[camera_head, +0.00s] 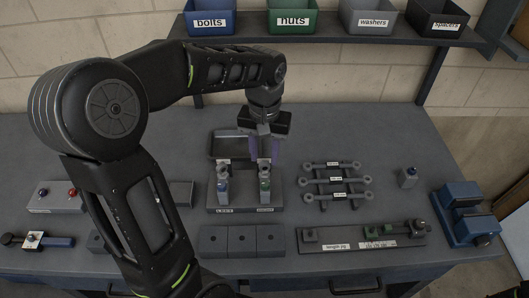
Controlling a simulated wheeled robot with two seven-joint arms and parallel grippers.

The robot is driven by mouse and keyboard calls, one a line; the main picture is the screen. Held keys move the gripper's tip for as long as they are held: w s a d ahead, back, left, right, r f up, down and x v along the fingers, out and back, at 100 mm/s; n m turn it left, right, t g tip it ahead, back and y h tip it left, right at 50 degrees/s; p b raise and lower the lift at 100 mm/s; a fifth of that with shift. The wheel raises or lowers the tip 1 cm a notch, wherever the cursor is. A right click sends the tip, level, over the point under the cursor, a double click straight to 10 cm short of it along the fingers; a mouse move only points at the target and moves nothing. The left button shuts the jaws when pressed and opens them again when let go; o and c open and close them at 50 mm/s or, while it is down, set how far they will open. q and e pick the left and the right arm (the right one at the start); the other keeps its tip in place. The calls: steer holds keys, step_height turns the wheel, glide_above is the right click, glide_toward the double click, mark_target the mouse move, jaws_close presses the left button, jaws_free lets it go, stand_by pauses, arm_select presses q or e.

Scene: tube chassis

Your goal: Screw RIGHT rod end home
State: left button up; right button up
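A grey fixture (244,207) stands mid-bench with two upright posts and small labels along its front. The left post carries a blue-banded rod end (222,185). My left gripper (265,158) points down above the right post. Its two purple fingers are spread apart, one on each side of the post's top, and I cannot tell whether they touch it. The thread of the right rod end is too small to make out. My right gripper is not in view.
A dark tray (226,146) lies behind the fixture. Several linkage rods (337,180) lie to its right, near a vise (464,213). A sample jig (345,238) and a block row (242,240) are in front. Bins (292,18) line the shelf.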

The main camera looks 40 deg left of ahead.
arm_select(q)
steer(key=n, duration=0.5)
steer(key=shift+n+b, duration=0.3)
steer(key=shift+n, duration=0.9)
steer(key=n, duration=0.7)
steer(key=shift+n+b, duration=0.3)
steer(key=shift+n, duration=0.1)
steer(key=shift+n, duration=0.9)
steer(key=n, duration=0.5)
steer(key=shift+n+b, duration=0.3)
steer(key=shift+n, duration=0.1)
steer(key=shift+f, duration=0.1)
